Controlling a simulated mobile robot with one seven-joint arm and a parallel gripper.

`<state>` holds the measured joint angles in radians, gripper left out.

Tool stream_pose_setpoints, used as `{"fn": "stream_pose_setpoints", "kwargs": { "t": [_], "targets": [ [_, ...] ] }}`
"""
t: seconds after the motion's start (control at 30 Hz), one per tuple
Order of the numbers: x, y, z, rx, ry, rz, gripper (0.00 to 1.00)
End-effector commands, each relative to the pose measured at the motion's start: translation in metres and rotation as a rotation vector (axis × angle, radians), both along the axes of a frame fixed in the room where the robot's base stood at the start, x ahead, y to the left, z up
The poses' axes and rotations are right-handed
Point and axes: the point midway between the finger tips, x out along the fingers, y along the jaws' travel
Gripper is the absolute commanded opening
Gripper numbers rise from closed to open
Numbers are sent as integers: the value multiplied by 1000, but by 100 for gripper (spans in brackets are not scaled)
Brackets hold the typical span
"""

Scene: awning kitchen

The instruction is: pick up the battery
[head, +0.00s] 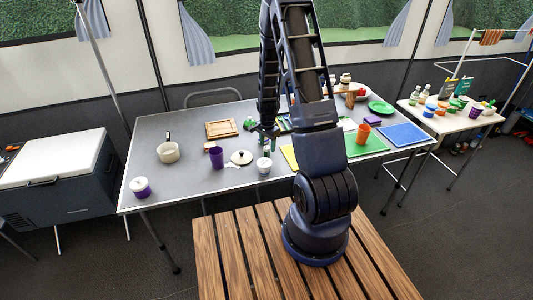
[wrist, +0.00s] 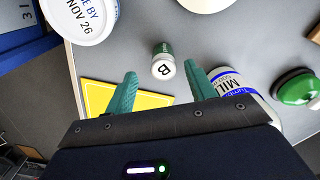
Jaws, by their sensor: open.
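The battery appears to be the small green cylinder with a pale end marked "B" (wrist: 163,62) in the wrist view. It stands on the grey table, between and just beyond my gripper's teal fingertips (wrist: 160,72). The fingers are spread apart, with a visible gap on each side of it. In the head view my gripper (head: 266,132) hangs low over the middle of the table. I cannot make out the battery in the head view.
A can marked "MIL" (wrist: 232,90) stands close beside the right finger. A yellow sheet (wrist: 100,95) lies by the left finger. A white tub (wrist: 85,18), a blue thing (wrist: 28,50) and a green-topped object (wrist: 297,88) are further out.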

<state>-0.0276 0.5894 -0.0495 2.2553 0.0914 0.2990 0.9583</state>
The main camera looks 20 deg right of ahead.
Motion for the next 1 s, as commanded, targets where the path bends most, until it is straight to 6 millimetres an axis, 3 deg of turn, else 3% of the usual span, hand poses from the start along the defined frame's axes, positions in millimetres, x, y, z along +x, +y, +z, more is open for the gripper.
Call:
{"fn": "stream_pose_setpoints", "kwargs": {
  "t": [0.33,0.7,0.73,1.0],
  "targets": [
    [3,5,-39,0,2,1,55],
    [3,5,-47,0,0,0,55],
    [3,5,-47,0,0,0,53],
    [3,5,-46,0,0,0,4]
  ]
}}
